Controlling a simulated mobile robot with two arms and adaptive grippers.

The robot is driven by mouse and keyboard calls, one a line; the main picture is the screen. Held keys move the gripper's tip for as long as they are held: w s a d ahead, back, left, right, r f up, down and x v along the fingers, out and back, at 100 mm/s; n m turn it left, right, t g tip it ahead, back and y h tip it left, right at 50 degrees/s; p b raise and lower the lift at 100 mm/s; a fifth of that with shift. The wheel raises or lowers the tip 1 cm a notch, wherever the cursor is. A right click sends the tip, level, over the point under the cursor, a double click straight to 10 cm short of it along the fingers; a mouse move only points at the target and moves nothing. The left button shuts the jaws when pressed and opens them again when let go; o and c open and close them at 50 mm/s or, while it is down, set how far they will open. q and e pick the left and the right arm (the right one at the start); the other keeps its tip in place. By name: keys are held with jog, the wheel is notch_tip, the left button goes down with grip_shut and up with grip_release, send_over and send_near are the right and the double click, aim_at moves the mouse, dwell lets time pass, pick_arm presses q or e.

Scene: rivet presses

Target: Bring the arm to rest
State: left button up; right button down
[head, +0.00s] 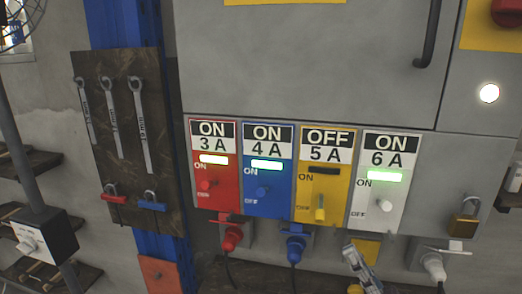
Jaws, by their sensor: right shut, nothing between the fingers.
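My right gripper (352,254) shows at the bottom, right of centre. It is shut and empty, below the switch panel and apart from the switches as far as I can tell. The panel holds a red switch 3A (214,175), a blue switch 4A (277,198), a yellow switch 5A (332,188) and a white switch 6A (372,203). Signs over 3A, 4A and 6A read ON and their lamps glow green. The sign over 5A reads OFF, its lamp is dark and its lever points down. My left gripper is out of view.
A red plug (232,238), a blue plug (296,247) and a white plug (433,265) sit below the panel. A brass padlock (464,226) hangs at right. A wooden board (100,68) at left holds wrenches, a red padlock (113,197) and a blue padlock (151,204).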

jog(key=w+a+f+m+t+h, duration=0.1)
jog(key=w+a+f+m+h, duration=0.2)
jog(key=f+h, duration=0.45)
jog(key=w+a+f+m+h, duration=0.1)
jog(key=w+f+m+h, duration=0.2)
jog(key=f+m+h, duration=0.4)
jog(key=s+d+f+n+g+h, duration=0.1)
jog(key=s+f+n+g+h, duration=0.2)
jog(key=s+f+g+h, duration=0.35)
jog(key=s+d+f+n+g, duration=0.1)
jog(key=s+f+g, duration=0.35)
jog(key=s, duration=0.65)
jog(key=s+d+f+n+g, duration=0.1)
jog(key=s+f+g, duration=0.3)
jog(key=s, duration=0.7)
notch_tip(320, 180, down, 26)
jog(key=s, duration=0.2)
jog(key=s+d+f+g, duration=0.2)
jog(key=s+d+f, duration=0.1)
jog(key=s+f, duration=1.4)
jog(key=shift+s+n+h, duration=0.35)
jog(key=shift+n+h, duration=0.05)
